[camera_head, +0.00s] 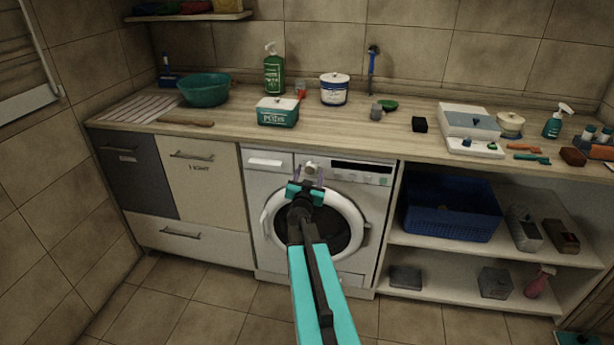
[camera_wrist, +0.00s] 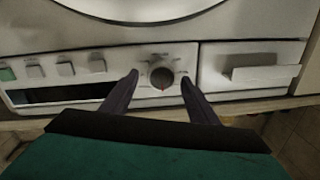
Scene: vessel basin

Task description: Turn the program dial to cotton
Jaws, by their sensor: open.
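The washing machine (camera_head: 258,235) is white with a round door and stands under the counter. Its program dial (camera_wrist: 162,76) is a round grey knob with a red mark at its lower edge in the wrist view; the printing around it is too small to read. In the head view the dial (camera_head: 311,167) shows just above my gripper. My gripper (camera_wrist: 160,80) is open, with one finger on each side of the dial and gaps to both. I cannot tell whether the fingertips reach the knob's depth. My gripper (camera_head: 305,182) also shows in the head view, in front of the panel.
On the panel are a dark display (camera_wrist: 62,94), several square buttons (camera_wrist: 65,68) and the detergent drawer (camera_wrist: 262,72). The door ring (camera_head: 355,215) bulges below the panel. The wooden counter (camera_head: 225,140) overhangs above. A blue basket (camera_head: 450,210) sits on the shelf at right.

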